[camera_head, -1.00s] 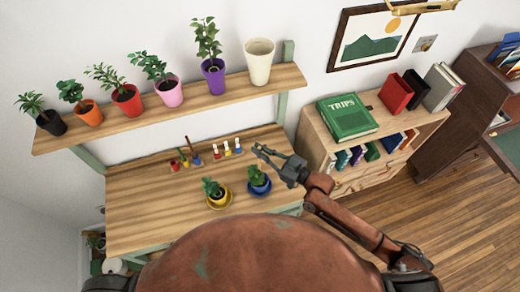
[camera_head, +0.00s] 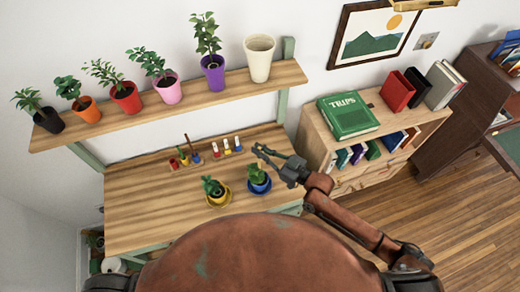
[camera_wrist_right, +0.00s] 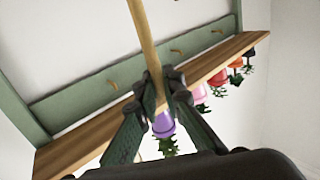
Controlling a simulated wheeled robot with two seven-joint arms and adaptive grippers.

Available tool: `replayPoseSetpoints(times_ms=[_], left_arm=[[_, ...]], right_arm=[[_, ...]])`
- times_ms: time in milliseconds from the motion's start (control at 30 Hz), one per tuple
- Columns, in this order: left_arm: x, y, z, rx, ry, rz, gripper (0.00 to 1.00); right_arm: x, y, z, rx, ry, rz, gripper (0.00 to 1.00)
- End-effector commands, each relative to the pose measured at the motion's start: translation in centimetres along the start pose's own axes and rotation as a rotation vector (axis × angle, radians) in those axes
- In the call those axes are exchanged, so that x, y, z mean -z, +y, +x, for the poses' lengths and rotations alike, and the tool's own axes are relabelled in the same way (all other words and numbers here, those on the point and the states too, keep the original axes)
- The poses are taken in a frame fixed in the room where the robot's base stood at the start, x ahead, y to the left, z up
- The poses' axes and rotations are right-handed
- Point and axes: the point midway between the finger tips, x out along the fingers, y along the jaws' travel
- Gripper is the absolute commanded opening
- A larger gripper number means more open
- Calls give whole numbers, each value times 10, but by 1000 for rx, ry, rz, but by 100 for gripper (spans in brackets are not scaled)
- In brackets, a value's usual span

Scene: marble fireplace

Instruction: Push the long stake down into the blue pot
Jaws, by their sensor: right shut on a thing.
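The blue pot (camera_head: 259,186) stands on its saucer on the wooden table, with a small green plant in it. My right gripper (camera_head: 261,151) is above and just behind the pot in the head view. In the right wrist view my right gripper (camera_wrist_right: 162,88) is shut on a long, thin wooden stake (camera_wrist_right: 145,40). The stake runs up out of that view from between the fingertips. I cannot make it out clearly in the head view, nor tell whether its lower end touches the soil. My left gripper is not in view.
A yellow pot (camera_head: 213,190) with a plant stands left of the blue pot. Small racks with coloured-handled tools (camera_head: 187,157) stand at the table's back. Above is a shelf (camera_head: 200,102) of potted plants. A bookcase (camera_head: 322,152) stands right. The table's left part is clear.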

Motion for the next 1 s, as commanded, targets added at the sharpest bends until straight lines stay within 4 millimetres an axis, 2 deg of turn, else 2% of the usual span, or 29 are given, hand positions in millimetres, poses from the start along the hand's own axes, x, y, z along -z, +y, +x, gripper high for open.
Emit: replayPoseSetpoints(times_ms=[1000], left_arm=[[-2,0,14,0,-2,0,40]], right_arm=[[-18,0,-1,0,-2,-1,0]])
